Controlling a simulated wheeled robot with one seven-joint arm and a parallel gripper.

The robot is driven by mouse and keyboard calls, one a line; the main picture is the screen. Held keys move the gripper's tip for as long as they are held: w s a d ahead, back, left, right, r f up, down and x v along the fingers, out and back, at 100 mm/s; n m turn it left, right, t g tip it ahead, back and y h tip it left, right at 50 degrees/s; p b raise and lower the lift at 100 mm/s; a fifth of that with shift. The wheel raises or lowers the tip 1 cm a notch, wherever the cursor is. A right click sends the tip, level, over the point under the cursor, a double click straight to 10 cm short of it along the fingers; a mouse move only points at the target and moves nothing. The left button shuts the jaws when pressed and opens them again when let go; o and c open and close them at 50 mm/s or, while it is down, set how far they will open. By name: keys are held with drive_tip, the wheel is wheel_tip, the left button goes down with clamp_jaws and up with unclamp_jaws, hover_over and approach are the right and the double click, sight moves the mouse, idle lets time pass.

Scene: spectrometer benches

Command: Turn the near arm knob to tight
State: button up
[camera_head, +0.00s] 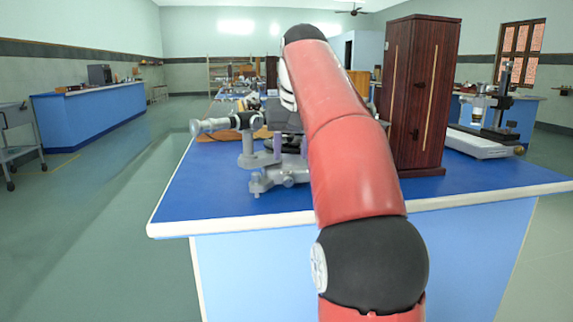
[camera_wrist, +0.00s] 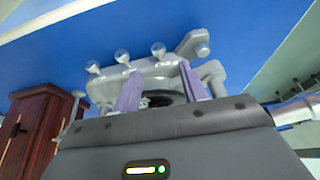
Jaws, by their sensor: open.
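A grey spectrometer (camera_head: 278,179) stands on the blue bench top, with its eyepiece tube (camera_head: 214,124) pointing left. My gripper (camera_head: 290,153) is over it, fingers pointing down, partly hidden by my red arm. In the wrist view the two purple fingers of my gripper (camera_wrist: 160,72) are apart, in front of the spectrometer's grey base (camera_wrist: 150,66). A small pale knob-like part (camera_wrist: 146,102) and a dark round part show between the fingers. I cannot tell which is the near arm knob, or whether either finger touches anything.
A tall dark wooden cabinet (camera_head: 418,95) stands on the bench just right of my arm. Another instrument (camera_head: 488,110) on a pale base is at the far right. The bench top (camera_head: 195,190) is bare at its left front corner. Open floor lies to the left.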

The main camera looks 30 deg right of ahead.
sight(289, 178)
drive_tip(key=b+x, duration=0.3)
drive_tip(key=x, duration=0.4)
drive_tip(key=shift+d+f, duration=0.1)
drive_tip(key=shift+f, duration=0.2)
clamp_jaws()
